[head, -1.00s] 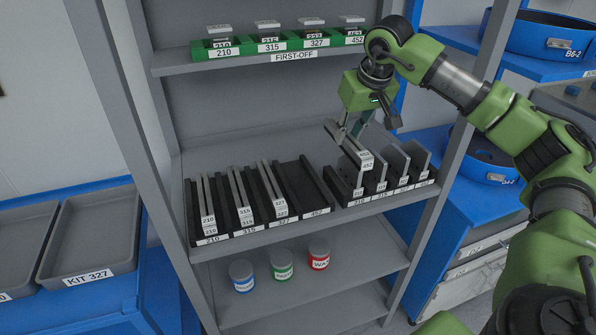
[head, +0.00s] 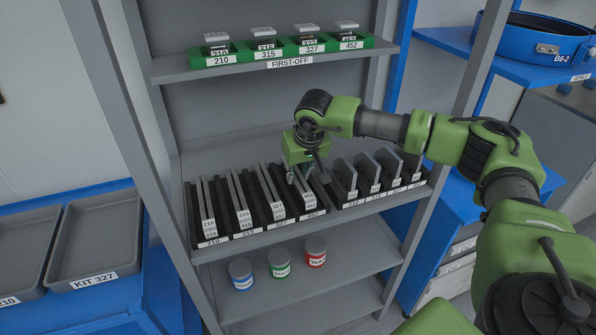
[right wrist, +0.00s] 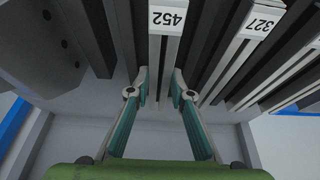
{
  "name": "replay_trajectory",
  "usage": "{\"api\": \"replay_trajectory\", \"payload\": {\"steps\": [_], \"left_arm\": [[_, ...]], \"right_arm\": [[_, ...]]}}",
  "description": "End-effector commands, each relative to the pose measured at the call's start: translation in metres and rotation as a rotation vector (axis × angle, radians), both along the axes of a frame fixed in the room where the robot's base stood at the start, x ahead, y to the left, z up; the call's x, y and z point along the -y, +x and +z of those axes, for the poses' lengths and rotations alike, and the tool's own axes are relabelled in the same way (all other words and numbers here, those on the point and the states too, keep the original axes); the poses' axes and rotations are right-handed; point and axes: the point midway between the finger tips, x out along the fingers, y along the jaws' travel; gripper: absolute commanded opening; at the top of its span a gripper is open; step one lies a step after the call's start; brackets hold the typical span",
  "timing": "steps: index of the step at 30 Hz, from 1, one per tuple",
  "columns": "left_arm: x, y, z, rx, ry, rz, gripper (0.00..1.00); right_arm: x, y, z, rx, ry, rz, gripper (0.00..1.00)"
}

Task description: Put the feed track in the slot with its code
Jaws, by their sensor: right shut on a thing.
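The feed track (head: 305,196), a long grey bar labelled 452, is low between the black dividers of the rightmost slot. That slot's front label (head: 314,215) also reads 452. I cannot tell if the track rests on the slot floor. My right gripper (head: 305,177) is shut on the track from above, toward its rear. In the right wrist view the gripper's two fingers (right wrist: 160,86) are on either side of the track (right wrist: 157,55), with its 452 label beyond them. My left gripper is not in view.
Tracks labelled 210 (head: 207,208), 315 (head: 242,205) and 327 (head: 275,198) fill the slots to the left. Grey upright plates (head: 367,170) stand just right of the slot. A green first-off holder (head: 285,52) is on the shelf above. Paint-like cans (head: 279,263) stand below.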

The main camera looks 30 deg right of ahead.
Motion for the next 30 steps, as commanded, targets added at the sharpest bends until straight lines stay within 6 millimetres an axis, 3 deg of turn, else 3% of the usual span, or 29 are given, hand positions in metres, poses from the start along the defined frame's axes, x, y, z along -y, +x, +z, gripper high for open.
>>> {"api": "replay_trajectory", "payload": {"steps": [12, 13, 25, 30], "left_arm": [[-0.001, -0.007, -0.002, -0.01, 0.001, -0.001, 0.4], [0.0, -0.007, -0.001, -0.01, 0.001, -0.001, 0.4], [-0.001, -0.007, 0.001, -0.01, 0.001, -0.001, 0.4], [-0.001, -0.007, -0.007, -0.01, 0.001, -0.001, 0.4]], "right_arm": [[0.0, 0.001, -0.005, 0.005, 0.001, 0.0, 0.0], [0.0, 0.0, -0.006, 0.001, 0.001, -0.001, 0.27], [0.0, 0.0, -0.001, 0.002, 0.001, -0.001, 0.27], [-0.002, -0.009, 0.02, 0.005, 0.001, 0.0, 0.27]]}}
